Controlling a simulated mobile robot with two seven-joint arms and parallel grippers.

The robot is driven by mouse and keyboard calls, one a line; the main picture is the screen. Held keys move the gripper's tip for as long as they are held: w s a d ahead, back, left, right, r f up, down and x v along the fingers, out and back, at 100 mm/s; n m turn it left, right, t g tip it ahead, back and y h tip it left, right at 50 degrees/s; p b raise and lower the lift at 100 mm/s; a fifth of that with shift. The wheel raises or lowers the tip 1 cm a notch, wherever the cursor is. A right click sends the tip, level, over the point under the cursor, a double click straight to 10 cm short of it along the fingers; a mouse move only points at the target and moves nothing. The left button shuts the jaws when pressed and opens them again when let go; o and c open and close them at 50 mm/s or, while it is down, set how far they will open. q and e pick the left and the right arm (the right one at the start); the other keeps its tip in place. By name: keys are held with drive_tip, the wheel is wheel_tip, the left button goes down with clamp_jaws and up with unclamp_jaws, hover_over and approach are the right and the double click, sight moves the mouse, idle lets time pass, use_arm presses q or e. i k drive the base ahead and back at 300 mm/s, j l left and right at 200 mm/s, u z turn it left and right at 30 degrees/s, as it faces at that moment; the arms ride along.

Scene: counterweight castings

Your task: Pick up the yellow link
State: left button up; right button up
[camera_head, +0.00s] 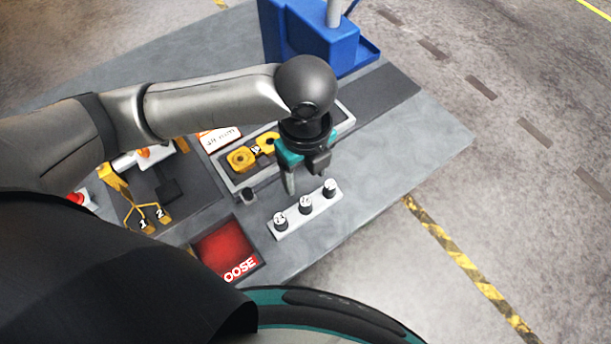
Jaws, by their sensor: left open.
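The yellow link (241,159) lies in a shallow grey tray on the table, with a dark and white part at its middle. Its right end is close to my left gripper and may be partly covered by it. My left gripper (305,180) points down over the front right part of the tray, to the right of the link. Its jaws are open, and I see nothing between them. My right gripper is not in view.
A pale strip with three dark numbered weights (305,207) stands just in front of the gripper. A red bin (222,243) lies to its left. A blue stand (322,45) is behind. Yellow forked pieces (128,212) lie at left. The table's right side is clear.

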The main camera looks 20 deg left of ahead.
sight(261, 148)
drive_tip(key=u, duration=1.1)
drive_tip(key=i+l, duration=0.1)
drive_tip(key=l, duration=0.25)
drive_tip(key=l+u, duration=0.1)
drive_tip(key=l, duration=0.25)
drive_tip(key=i, duration=0.05)
